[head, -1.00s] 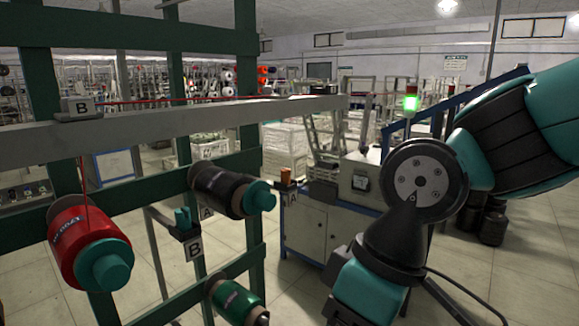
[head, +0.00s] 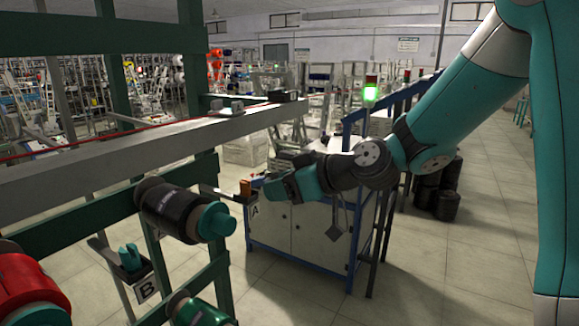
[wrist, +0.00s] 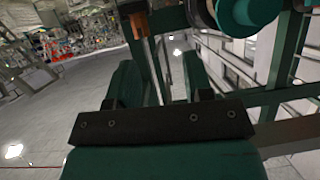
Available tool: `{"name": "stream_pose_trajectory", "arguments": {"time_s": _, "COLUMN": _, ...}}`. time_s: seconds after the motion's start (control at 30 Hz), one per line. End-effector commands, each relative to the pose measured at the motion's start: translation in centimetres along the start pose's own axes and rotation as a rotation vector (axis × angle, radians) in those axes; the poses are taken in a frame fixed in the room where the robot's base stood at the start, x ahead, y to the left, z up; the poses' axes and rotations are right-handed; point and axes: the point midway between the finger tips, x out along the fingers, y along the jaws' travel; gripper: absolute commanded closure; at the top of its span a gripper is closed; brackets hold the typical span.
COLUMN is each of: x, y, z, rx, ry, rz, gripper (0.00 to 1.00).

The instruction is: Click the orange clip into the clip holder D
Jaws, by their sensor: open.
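The orange clip (head: 246,188) stands upright on the dark holder marked A (head: 254,212), which sticks out from the green rack. It also shows at the top of the wrist view (wrist: 140,25). My gripper (head: 272,190) is open and empty, just right of the clip in the head view. In the wrist view my gripper (wrist: 160,68) has its two teal fingers apart, with the clip beyond them and a little left of their middle. I cannot make out a D label; small holders (head: 226,107) sit on the grey beam, their letters unreadable.
A black spool (head: 168,208) and a red spool (head: 28,290) hang on the rack left of the clip. A teal clip (head: 130,258) stands in holder B (head: 147,289). The grey beam (head: 130,155) runs above. A cabinet (head: 300,235) stands behind my gripper.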

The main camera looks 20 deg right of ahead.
Motion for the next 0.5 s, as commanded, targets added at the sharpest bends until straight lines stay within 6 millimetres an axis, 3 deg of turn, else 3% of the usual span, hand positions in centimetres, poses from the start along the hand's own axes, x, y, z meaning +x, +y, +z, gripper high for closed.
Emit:
{"name": "stream_pose_trajectory", "arguments": {"time_s": 0.03, "x": -0.1, "y": 1.3, "z": -0.3, "rx": -0.003, "ry": 0.028, "rz": 0.031, "gripper": 0.53}}
{"name": "stream_pose_trajectory", "arguments": {"time_s": 0.13, "x": 0.1, "y": 2.6, "z": -0.7, "rx": -0.016, "ry": 0.062, "rz": 0.063, "gripper": 0.53}}
{"name": "stream_pose_trajectory", "arguments": {"time_s": 0.27, "x": 1.2, "y": 2.7, "z": -0.8, "rx": -0.019, "ry": 0.065, "rz": 0.064, "gripper": 0.53}}
{"name": "stream_pose_trajectory", "arguments": {"time_s": 0.5, "x": 5.0, "y": 2.8, "z": -1.1, "rx": -0.019, "ry": 0.064, "rz": 0.062, "gripper": 0.53}}
